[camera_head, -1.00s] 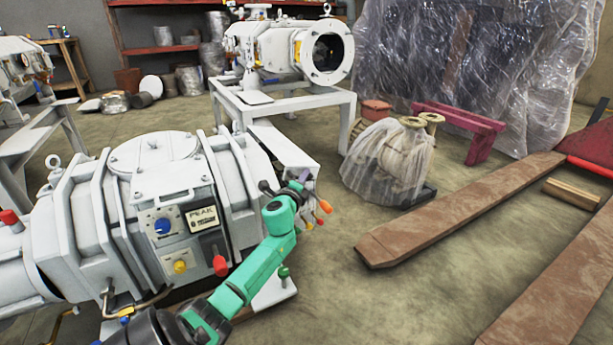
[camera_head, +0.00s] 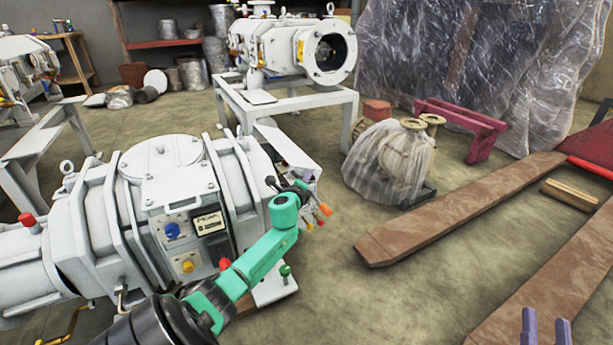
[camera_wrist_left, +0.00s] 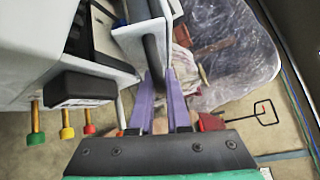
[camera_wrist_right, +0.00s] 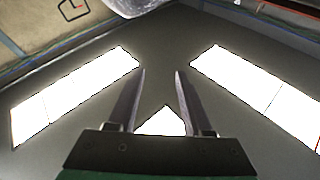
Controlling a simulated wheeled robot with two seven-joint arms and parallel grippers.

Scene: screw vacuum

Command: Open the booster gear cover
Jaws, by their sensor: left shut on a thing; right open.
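The white booster pump (camera_head: 130,215) lies at the left in the head view, with a white plate-like part (camera_head: 285,150) at its right end that looks like the gear cover. My left gripper (camera_head: 306,187) is at this end, beside the levers. In the left wrist view, my left gripper's purple fingers (camera_wrist_left: 160,85) are closed around a dark curved handle (camera_wrist_left: 153,55) next to a white panel (camera_wrist_left: 140,40). How far the cover stands open is unclear. My right gripper (camera_wrist_right: 155,75) is open and empty; its fingertips show at the head view's lower right (camera_head: 545,325).
Levers with green, yellow and red knobs (camera_wrist_left: 68,132) stick out near my left gripper. A plastic-wrapped part (camera_head: 390,160) and rusty beams (camera_head: 460,210) lie on the floor to the right. A second white pump (camera_head: 290,50) stands on a frame behind.

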